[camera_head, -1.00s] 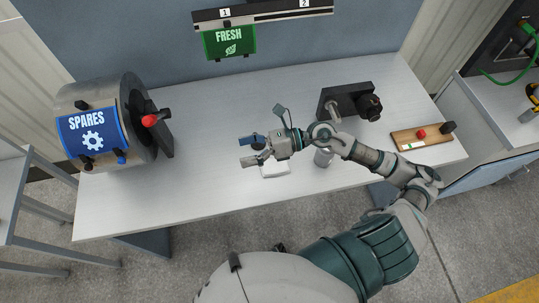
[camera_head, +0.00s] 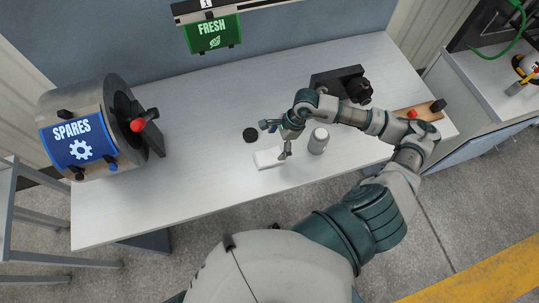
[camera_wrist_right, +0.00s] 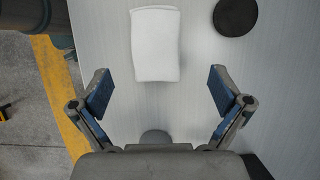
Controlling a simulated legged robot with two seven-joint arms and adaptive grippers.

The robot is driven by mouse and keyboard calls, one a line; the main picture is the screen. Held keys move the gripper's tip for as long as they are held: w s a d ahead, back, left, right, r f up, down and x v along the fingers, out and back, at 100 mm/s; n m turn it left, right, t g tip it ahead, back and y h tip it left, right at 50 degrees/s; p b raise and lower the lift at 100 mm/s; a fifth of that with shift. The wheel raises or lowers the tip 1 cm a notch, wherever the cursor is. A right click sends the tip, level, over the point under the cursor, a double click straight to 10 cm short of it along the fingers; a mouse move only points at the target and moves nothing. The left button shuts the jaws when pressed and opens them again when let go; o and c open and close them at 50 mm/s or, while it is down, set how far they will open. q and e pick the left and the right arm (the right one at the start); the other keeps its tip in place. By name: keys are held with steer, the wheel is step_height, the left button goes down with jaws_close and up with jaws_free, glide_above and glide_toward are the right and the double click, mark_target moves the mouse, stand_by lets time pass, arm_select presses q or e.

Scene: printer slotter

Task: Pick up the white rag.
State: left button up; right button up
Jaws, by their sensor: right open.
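The white rag (camera_head: 268,158) lies folded on the pale grey table, near the middle of its front half. In the right wrist view the rag (camera_wrist_right: 155,44) is a white rectangle at the top, ahead of and between the fingers. My right gripper (camera_head: 276,139) is above the table beside the rag, with its fingers spread and empty. In the right wrist view the open gripper (camera_wrist_right: 156,92) has blue finger pads wide apart, and nothing touches them. My left gripper is not in view.
A black round disc (camera_head: 250,135) lies just behind the rag. A grey cylinder (camera_head: 318,141) stands to its right. A black fixture (camera_head: 338,84) and a wooden board (camera_head: 418,112) are farther right. The SPARES drum (camera_head: 97,130) stands at the left. The table (camera_head: 190,190) is clear at left front.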

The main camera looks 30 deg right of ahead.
mark_target(269, 156)
steer(key=x, duration=0.3)
steer(key=p+x, duration=0.1)
steer(key=x, duration=0.2)
steer(key=shift+s+a+r, duration=0.1)
steer(key=shift+a, duration=0.35)
steer(key=shift+f, duration=0.3)
steer(key=shift+f+b, duration=0.25)
steer(key=shift+b, duration=0.1)
steer(key=c, duration=1.2)
